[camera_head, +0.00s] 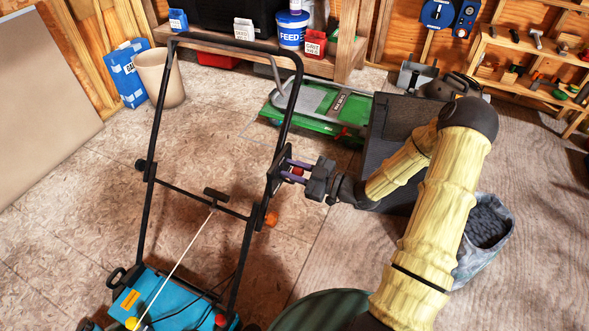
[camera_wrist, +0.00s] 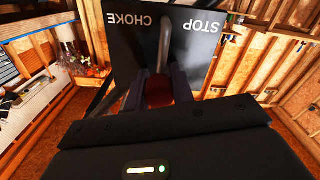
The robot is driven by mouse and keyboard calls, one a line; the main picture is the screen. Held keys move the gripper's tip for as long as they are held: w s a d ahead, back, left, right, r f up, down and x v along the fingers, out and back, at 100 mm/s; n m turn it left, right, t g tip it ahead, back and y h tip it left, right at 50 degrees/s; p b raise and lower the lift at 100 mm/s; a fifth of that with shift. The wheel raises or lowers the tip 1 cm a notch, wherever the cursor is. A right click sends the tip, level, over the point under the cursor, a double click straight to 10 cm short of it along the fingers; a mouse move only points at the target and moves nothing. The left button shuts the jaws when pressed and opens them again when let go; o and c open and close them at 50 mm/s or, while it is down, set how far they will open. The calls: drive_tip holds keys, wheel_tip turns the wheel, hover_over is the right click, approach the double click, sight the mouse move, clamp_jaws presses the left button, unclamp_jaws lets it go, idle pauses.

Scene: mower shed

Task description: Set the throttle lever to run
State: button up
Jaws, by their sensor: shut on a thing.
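The mower (camera_head: 175,305) has a blue deck and a black tubular handle. The dark throttle panel (camera_head: 275,180) is on the handle's right side; in the wrist view the panel (camera_wrist: 200,60) shows CHOKE at left and STOP at right, upside down. The grey throttle lever (camera_wrist: 163,45) stands between the two words, with a red knob (camera_wrist: 158,90) at its near end. My gripper (camera_head: 288,167) reaches the panel from the right and is shut on the red knob. The knob (camera_head: 297,171) is partly hidden by the purple fingers. A RUN mark is not visible.
An orange knob (camera_head: 271,218) is on the handle below the panel. A green machine (camera_head: 330,108) and a dark box (camera_head: 400,118) stand behind my gripper. A grey sack (camera_head: 485,235) is right of my arm. Floor left of the mower is clear.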

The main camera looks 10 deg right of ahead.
drive_tip(key=shift+f, duration=0.1)
drive_tip(key=o, duration=1)
drive_tip(key=shift+s+a, duration=0.1)
drive_tip(key=p+v, duration=0.2)
drive_tip(key=v, duration=1.5)
drive_tip(key=shift+d, duration=0.2)
